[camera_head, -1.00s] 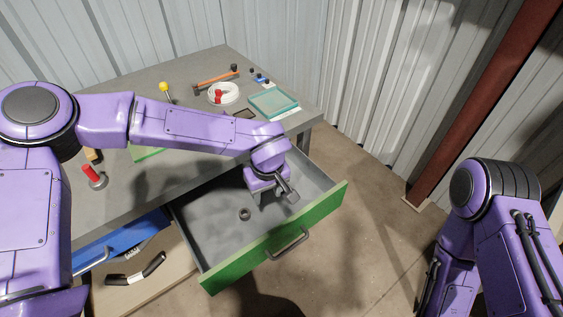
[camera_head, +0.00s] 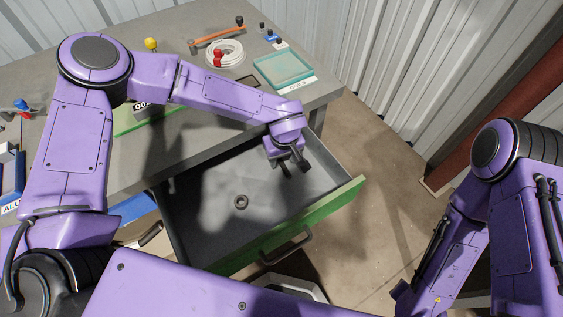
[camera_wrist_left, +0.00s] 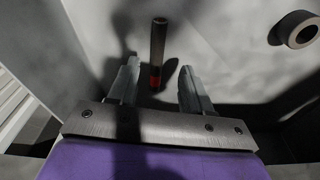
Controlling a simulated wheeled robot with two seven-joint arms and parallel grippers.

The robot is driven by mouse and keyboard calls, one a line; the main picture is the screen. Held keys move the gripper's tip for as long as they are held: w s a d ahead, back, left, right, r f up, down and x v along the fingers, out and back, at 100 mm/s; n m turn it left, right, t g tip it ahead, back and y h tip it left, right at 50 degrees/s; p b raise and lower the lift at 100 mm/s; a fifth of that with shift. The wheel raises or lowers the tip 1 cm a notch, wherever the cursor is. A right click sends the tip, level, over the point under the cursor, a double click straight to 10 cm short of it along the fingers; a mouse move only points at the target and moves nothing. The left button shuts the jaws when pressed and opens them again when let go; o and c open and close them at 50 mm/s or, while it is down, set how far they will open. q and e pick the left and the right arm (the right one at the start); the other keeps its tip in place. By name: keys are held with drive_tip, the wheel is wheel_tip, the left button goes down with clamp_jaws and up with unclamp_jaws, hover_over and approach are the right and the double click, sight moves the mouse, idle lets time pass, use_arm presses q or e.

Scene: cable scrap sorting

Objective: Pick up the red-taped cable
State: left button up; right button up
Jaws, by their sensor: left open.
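A short dark cable piece (camera_wrist_left: 158,42) with a red band near its lower end lies in the left wrist view, in the open drawer. My left gripper (camera_wrist_left: 158,85) is open, with one finger on each side of the red-banded end. I cannot tell whether the fingers touch it. In the head view my left gripper (camera_head: 293,166) is down inside the green-fronted drawer (camera_head: 330,215), towards its right end, and the cable is not clear there. My right arm shows at the right, but its gripper is not in view.
A dark ring (camera_head: 240,201) lies on the drawer floor, clear of the gripper. The drawer walls stand close around the gripper. On the grey bench are a white coil (camera_head: 235,47) with a red part, a teal tray (camera_head: 283,70) and an orange-handled tool (camera_head: 218,37).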

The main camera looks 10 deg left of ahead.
sight(282, 161)
use_arm(q)
drive_tip(key=f, duration=0.1)
drive_tip(key=w+f, duration=0.1)
drive_tip(key=f, duration=0.1)
drive_tip(key=shift+w+a, duration=0.1)
drive_tip(key=shift+w, duration=0.15)
drive_tip(key=shift+s+r, duration=0.15)
drive_tip(key=shift+s, duration=0.15)
clamp_jaws()
